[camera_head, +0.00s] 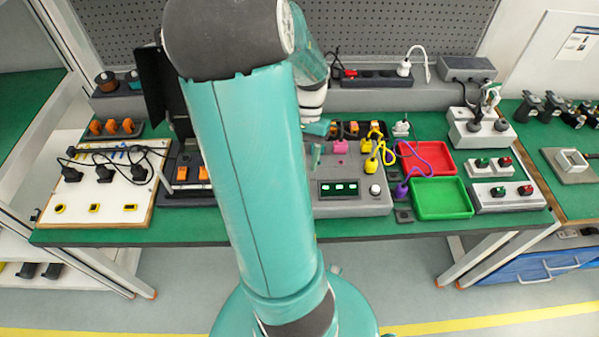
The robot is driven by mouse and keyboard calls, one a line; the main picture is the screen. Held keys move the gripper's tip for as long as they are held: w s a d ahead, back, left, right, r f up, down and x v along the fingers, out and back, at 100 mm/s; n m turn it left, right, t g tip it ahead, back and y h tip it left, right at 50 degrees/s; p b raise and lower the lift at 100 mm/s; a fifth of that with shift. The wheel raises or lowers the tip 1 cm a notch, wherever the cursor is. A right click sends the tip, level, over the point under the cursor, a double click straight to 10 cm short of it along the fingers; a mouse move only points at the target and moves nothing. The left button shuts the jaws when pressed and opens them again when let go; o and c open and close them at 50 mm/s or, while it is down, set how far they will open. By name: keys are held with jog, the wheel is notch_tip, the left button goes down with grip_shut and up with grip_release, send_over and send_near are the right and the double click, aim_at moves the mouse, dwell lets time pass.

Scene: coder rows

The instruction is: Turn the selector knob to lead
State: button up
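A grey console (345,208) with a dark display (339,188) stands on the green bench, right of my arm. A round white knob (375,190) sits at the right of its front face, the likely selector knob; its pointer and any "lead" label are too small to read. My gripper (317,146) is teal and hangs over the console's back left part, up and left of the knob and apart from it. My arm hides much of the gripper, so I cannot tell its opening. The arm also hides the console's left side.
A pink plug (340,146) and yellow plugs (370,163) stand at the console's back and right. A purple cable runs beside a red tray (440,157) and green tray (441,210). A white board (97,196) with black plugs lies at left.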

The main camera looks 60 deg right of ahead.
jog(key=v, duration=0.7)
jog(key=shift+r, duration=0.15)
jog(key=w+a+r+n+t+h, duration=0.1)
jog(key=w+a+r+n+h, duration=0.2)
jog(key=w+a, duration=0.4)
jog(key=w+a+r+n+t, duration=0.1)
jog(key=w+a+r+n, duration=0.2)
jog(key=w+a+n, duration=0.5)
jog(key=s+a+r+n+t, duration=0.1)
jog(key=a+r+n+t, duration=0.1)
jog(key=a, duration=0.8)
jog(key=s+a+r+n+t+h, duration=0.1)
jog(key=a+n, duration=0.3)
jog(key=a, duration=0.7)
jog(key=shift+s+r+t+h, duration=0.3)
jog(key=shift+s+r+t, duration=0.05)
jog(key=shift+r+t, duration=0.4)
jog(key=c, duration=0.3)
jog(key=shift+c, duration=0.2)
